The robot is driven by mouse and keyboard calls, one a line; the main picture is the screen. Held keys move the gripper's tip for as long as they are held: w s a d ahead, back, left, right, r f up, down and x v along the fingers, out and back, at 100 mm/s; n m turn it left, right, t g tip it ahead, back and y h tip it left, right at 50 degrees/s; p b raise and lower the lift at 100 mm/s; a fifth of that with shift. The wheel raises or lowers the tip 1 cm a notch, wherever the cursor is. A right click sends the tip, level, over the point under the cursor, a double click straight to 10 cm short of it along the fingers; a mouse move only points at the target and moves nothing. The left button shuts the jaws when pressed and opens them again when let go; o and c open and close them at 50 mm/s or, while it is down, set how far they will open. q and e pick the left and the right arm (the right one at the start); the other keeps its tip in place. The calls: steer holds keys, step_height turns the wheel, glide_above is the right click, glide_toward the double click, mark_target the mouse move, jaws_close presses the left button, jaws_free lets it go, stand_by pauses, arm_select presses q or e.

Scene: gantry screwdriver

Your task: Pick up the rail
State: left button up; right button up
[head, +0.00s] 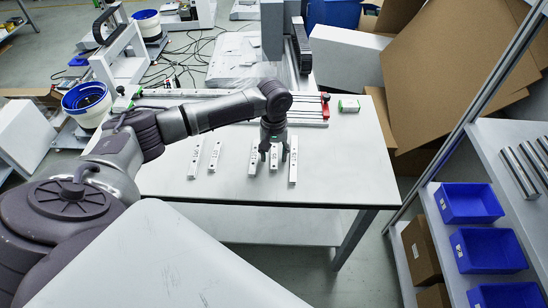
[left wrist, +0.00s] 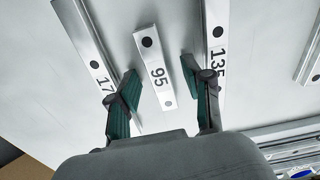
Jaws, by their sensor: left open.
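Several white rails lie side by side on the table. A short rail marked 95 (left wrist: 155,70) lies between the two green-padded fingers of my left gripper (left wrist: 160,78) in the left wrist view. A rail marked 135 (left wrist: 217,50) is on its right there, and a longer one whose number starts with 17 (left wrist: 92,55) is on its left, partly hidden by a finger. In the head view my left gripper (head: 275,156) points down, open and empty, over the short rail (head: 274,168); the long rail (head: 293,160) is just right of it. My right gripper is not in view.
Two more rails lie left on the table (head: 330,185). A gantry with a linear axis (head: 315,113) runs along the table's back. A shelf with blue bins (head: 470,203) stands at the right. The table front is clear.

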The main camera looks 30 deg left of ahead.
arm_select(q)
jaws_close()
steer(key=shift+r, duration=0.2)
stand_by(0.3)
